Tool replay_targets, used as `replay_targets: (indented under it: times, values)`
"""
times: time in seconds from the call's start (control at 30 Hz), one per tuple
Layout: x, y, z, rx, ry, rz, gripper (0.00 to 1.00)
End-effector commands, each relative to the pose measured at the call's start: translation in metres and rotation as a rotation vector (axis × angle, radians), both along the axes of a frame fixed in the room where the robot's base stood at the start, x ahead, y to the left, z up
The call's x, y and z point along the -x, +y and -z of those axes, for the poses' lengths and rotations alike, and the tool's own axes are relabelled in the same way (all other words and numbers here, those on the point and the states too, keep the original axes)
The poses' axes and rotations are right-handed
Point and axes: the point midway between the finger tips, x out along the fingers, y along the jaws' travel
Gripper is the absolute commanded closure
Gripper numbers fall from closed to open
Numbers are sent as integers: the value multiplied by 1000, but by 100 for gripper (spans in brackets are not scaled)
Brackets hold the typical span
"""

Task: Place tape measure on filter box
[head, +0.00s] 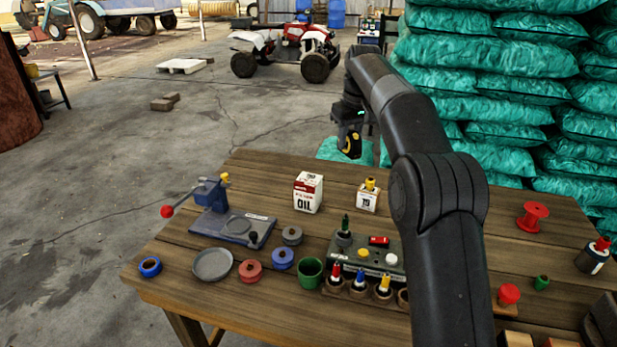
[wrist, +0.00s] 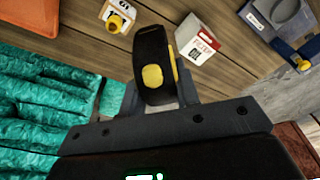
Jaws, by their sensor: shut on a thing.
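The tape measure (head: 349,144) is black with yellow parts. My gripper (head: 350,128) is shut on it and holds it in the air beyond the far edge of the wooden table. In the wrist view the tape measure (wrist: 153,68) sits between the fingers. A white box with a red top and "OIL" lettering (head: 308,192), which I take as the filter box, stands upright on the table, left of and nearer than my gripper. It also shows in the wrist view (wrist: 198,44), apart from the tape measure. Its top face looks clear.
A white container with a yellow cap (head: 368,196) stands right of the box. A blue vise-like tool (head: 215,205) with a red knob stands left. Several spools, a green cup (head: 310,272) and a grey switch panel (head: 348,256) lie nearer. Teal sacks (head: 490,60) are stacked behind.

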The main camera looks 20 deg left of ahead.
Motion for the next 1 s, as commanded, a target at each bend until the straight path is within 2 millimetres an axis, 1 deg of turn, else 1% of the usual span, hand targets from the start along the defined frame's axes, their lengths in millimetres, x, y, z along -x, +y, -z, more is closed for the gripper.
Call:
replay_targets:
  times: [0.17, 0.4, 0.5, 0.6, 0.73, 1.0]
  values:
    - [-1, 34, 19, 2, 3, -1, 100]
    - [-5, 88, 52, 1, 1, -1, 100]
    - [-6, 103, 61, 1, 1, 0, 100]
    - [-6, 111, 66, 1, -1, 1, 100]
    - [-6, 115, 71, 1, 0, 2, 100]
    - [-6, 115, 104, 1, 1, 1, 100]
